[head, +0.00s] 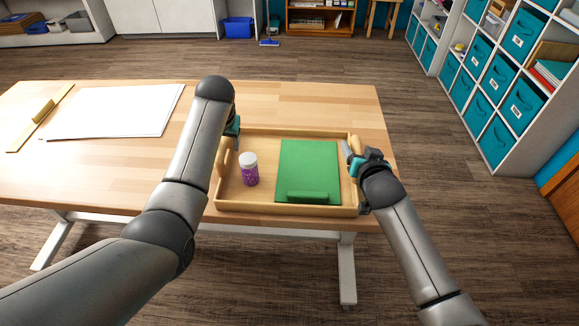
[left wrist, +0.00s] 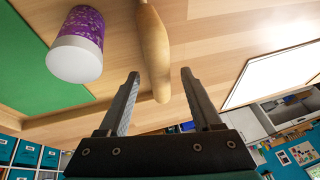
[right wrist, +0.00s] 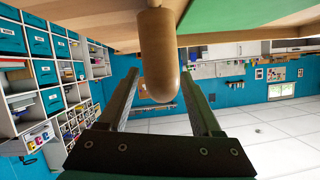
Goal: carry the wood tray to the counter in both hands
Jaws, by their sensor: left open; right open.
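The wood tray (head: 290,210) sits on the front right part of the table, its front edge near the table's edge. A green board (head: 308,165) with a green block and a purple jar with a white lid (head: 250,170) are in it. My left gripper (head: 232,140) is at the tray's left side; in the left wrist view its open fingers (left wrist: 160,90) stand either side of the left handle's end (left wrist: 155,60). My right gripper (head: 353,152) is at the right side; in the right wrist view its open fingers (right wrist: 160,90) stand around the right handle (right wrist: 158,60). Contact is not visible.
White paper sheets (head: 120,110) and a wooden strip with a block (head: 40,115) lie on the table (head: 100,180) at the left. Shelves with teal bins (head: 500,75) stand at the right. Wooden floor is open behind the table. A blue bin (head: 239,27) and broom are at the back.

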